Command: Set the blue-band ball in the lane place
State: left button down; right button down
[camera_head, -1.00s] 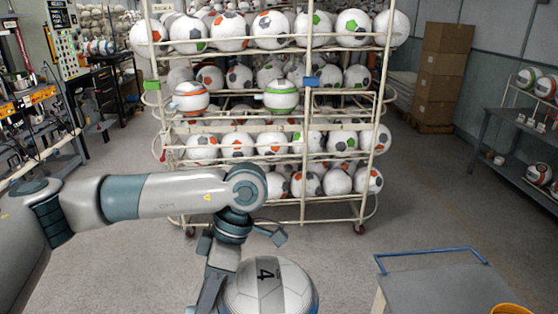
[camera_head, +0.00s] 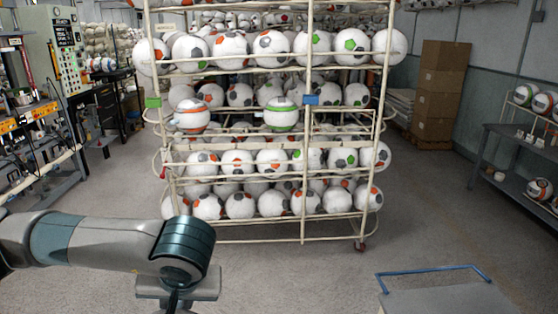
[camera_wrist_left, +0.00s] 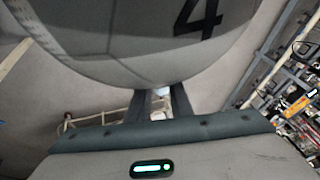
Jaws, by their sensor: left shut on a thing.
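My left gripper (camera_wrist_left: 161,98) is shut on a large white ball (camera_wrist_left: 120,45) with a black number 4, which fills the top of the left wrist view. No blue band shows on the visible part of this ball. In the head view my left arm reaches in from the left and bends down at the bottom; the gripper's fingers and the held ball are out of that picture. The rack (camera_head: 304,180) stands ahead. My right gripper is not in view.
A green tag (camera_head: 152,102) is on the rack's left post. A grey cart with a blue handle (camera_head: 430,270) is at the lower right. A shelf table (camera_head: 520,150) with balls stands right, cartons (camera_head: 440,95) behind. Grey floor lies open before the rack.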

pick_arm(q)
jog(key=shift+w+a+r+m, duration=0.15)
jog(key=shift+a+m, duration=0.15)
jog(key=shift+m, duration=0.4)
jog(key=shift+w+d+t+h, duration=0.1)
jog(key=shift+t+h, duration=0.2)
dwell(1.7)
notch_tip(320, 180, down, 16)
jog(key=w, duration=0.1)
dwell(0.3)
jog(key=shift+r, duration=0.15)
